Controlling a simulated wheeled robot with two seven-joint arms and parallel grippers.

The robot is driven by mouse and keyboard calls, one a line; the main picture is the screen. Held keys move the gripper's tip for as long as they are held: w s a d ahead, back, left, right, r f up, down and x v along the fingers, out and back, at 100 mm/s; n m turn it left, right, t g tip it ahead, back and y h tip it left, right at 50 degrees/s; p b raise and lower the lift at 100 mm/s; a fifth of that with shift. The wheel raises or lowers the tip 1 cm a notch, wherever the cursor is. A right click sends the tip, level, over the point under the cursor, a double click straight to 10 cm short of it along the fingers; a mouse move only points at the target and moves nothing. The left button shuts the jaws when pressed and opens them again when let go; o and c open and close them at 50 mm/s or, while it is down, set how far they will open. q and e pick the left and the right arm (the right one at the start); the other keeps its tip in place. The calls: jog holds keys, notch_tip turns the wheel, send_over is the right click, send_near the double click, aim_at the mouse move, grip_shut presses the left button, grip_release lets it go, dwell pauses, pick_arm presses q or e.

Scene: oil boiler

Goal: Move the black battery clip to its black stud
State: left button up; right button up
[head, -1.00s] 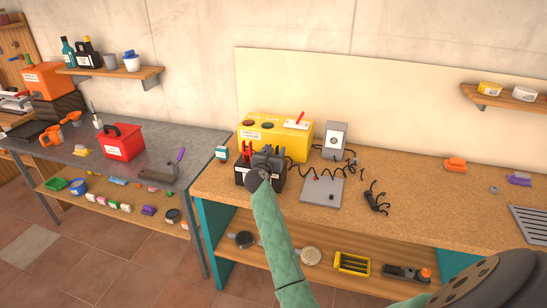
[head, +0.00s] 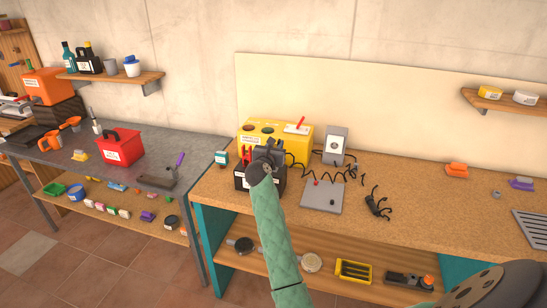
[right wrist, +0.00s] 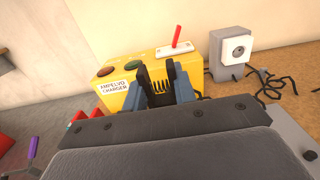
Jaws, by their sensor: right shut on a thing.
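My right gripper (head: 268,152) is above the black battery (head: 243,180) and covers much of its top. In the right wrist view its blue-grey fingers (right wrist: 160,92) are shut on the black battery clip (right wrist: 145,75), whose two dark prongs point away toward the yellow charger. A red clip (head: 246,154) stands at the battery's left side. A grey plate (head: 315,198) lies right of the battery, with a small red stud (head: 316,183) and a small black stud (head: 332,202). My left gripper is not in view.
The yellow charger (head: 292,143) stands close behind the battery. A grey socket box (head: 335,145) is right of it, with loose black cables in front. A black cable bundle (head: 378,207) lies right of the plate.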

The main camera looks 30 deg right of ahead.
pick_arm(q)
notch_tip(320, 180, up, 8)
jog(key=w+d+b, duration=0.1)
jog(key=b, duration=0.1)
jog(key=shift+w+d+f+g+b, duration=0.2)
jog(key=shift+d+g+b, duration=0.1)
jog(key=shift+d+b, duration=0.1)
pick_arm(e)
jog(key=s+d+r, duration=0.6)
jog(key=s, duration=0.3)
jog(key=shift+s, duration=0.15)
pick_arm(q)
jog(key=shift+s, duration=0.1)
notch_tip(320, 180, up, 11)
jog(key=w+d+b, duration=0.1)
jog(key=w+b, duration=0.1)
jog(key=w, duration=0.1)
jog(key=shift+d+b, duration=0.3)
jog(key=shift+b, duration=0.05)
pick_arm(e)
jog(key=s+d+f, duration=0.7)
jog(key=s+f, duration=0.3)
jog(key=f, duration=0.2)
jog(key=shift+s+d+f, duration=0.2)
jog(key=shift+s+f, duration=0.1)
jog(key=shift+f, duration=0.1)
